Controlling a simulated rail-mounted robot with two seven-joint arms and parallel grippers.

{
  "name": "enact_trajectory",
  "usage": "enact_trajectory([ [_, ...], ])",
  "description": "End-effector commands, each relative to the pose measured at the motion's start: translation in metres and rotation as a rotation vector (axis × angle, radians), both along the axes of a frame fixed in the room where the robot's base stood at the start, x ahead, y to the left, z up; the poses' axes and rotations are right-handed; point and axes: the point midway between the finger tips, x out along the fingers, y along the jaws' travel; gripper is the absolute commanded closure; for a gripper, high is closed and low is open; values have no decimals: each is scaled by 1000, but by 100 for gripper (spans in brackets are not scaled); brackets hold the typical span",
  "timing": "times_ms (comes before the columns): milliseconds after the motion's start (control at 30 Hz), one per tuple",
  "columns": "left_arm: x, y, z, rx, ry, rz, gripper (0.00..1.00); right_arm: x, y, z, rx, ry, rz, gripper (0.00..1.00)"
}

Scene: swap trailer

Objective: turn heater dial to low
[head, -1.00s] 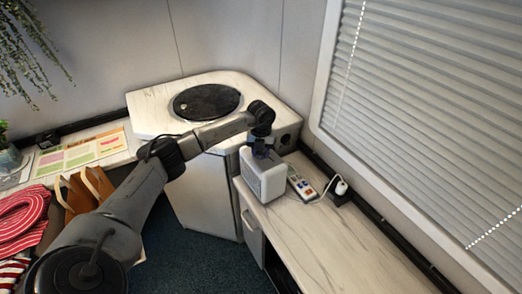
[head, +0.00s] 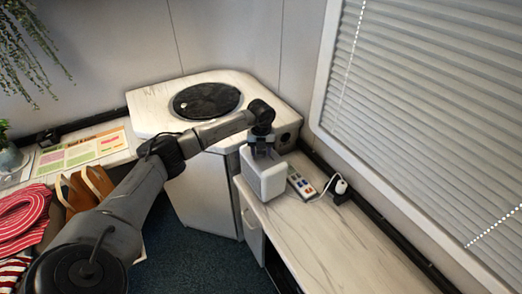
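The heater is a small white box with a grille front (head: 268,183), standing on the wood-look counter at its far end. My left arm reaches in from the left, and my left gripper (head: 262,152) points down at the top of the heater. The fingertips are at or just above the heater's top. The dial is hidden behind the gripper. I cannot tell whether the fingers are open or shut. My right gripper is not in view.
A power strip (head: 300,184) with coloured buttons lies right of the heater, its cord running to a wall plug (head: 341,187). A corner cabinet with a round black lid (head: 206,101) stands behind. The counter's near part (head: 335,245) is clear.

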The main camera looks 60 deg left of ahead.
Motion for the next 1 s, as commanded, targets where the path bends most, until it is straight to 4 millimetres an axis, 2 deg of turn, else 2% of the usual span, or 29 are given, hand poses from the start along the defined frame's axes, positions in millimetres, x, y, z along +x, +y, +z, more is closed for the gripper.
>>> enact_trajectory([
  [33,0,0,0,0,0,0,47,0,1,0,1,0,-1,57],
  [167,0,0,0,0,0,0,36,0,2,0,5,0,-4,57],
  [467,0,0,4,0,-1,-1,36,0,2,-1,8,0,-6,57],
  [667,1,0,31,2,-5,-2,36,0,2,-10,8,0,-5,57],
  [1000,1,0,98,0,-5,-1,36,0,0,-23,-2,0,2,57],
])
